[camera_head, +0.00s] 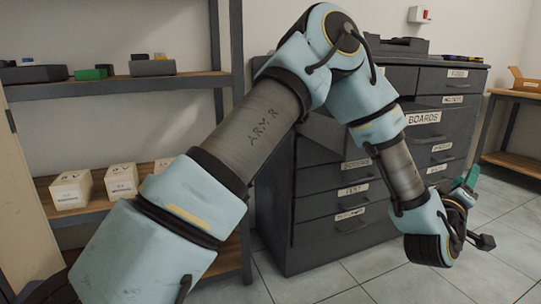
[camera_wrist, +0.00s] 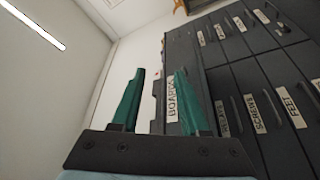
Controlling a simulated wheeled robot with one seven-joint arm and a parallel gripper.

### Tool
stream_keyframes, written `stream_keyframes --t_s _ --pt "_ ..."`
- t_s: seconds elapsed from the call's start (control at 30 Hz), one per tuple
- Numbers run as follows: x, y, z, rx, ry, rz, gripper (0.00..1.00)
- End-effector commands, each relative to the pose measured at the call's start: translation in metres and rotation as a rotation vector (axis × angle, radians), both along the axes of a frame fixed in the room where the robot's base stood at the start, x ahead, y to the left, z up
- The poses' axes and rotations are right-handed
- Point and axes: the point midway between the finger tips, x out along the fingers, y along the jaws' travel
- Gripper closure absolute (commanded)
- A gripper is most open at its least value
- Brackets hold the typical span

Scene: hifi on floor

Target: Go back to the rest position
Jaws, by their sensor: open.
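My gripper (camera_wrist: 158,98) shows in the wrist view as two green fingers spread apart with nothing between them. In the head view my arm reaches up and over to the right and bends down, with the wrist low at the right in front of the dark drawer cabinet. The gripper (camera_head: 472,175) shows there only in part, as a green finger end; the rest is hidden by the wrist. The wrist view looks up, tilted, at the cabinet and the ceiling.
The dark drawer cabinet (camera_head: 322,237) with labelled drawers stands behind my arm; it also fills the right of the wrist view (camera_wrist: 245,75). A shelf (camera_head: 110,88) with small boxes is at left. A wooden table (camera_head: 515,163) stands far right. Tiled floor (camera_head: 400,285) is clear in front.

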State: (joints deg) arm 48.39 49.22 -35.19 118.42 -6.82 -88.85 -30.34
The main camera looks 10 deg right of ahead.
Motion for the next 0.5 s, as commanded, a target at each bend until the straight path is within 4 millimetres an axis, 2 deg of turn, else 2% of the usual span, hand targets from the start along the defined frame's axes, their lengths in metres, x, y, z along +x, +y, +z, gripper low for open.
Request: stream_keyframes --t_s 0.27,0.5 --pt "0.028 0.012 -0.007 0.112 -0.031 0.006 0.55" --pt "0.069 0.039 -0.020 0.281 -0.061 0.020 0.55"
